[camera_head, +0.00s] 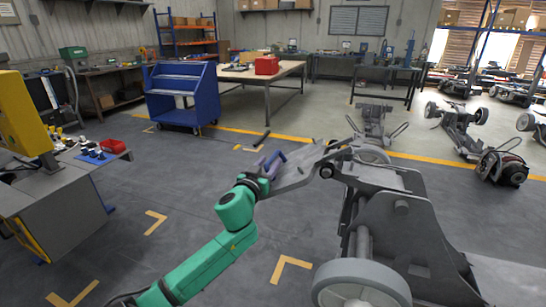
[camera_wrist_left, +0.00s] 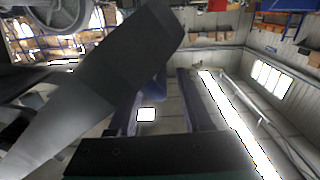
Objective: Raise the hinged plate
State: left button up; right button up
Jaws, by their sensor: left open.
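The hinged plate (camera_head: 296,178) is a grey flat piece that sticks out to the left from the near chassis (camera_head: 385,215), at a slant. My left gripper (camera_head: 273,160), with purple-blue fingers on a green arm, is at the plate's outer left end. In the left wrist view the gripper (camera_wrist_left: 165,85) is open, its two fingers apart. A dark grey slanted bar, seemingly the plate (camera_wrist_left: 115,85), crosses close in front of the left-hand finger and hides part of it. I cannot tell whether it touches the fingers. My right gripper is not in view.
The near chassis has a large grey wheel (camera_head: 360,286) at the front. More chassis (camera_head: 462,125) stand behind at the right. A grey workbench (camera_head: 60,200) is at the left, and a blue cart (camera_head: 180,95) stands farther back. The floor between is mostly clear.

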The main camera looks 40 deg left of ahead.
aim_at(277, 152)
pick_arm(q)
jog(key=shift+x, duration=1.7)
jog(key=shift+d+r, duration=0.1)
grip_shut()
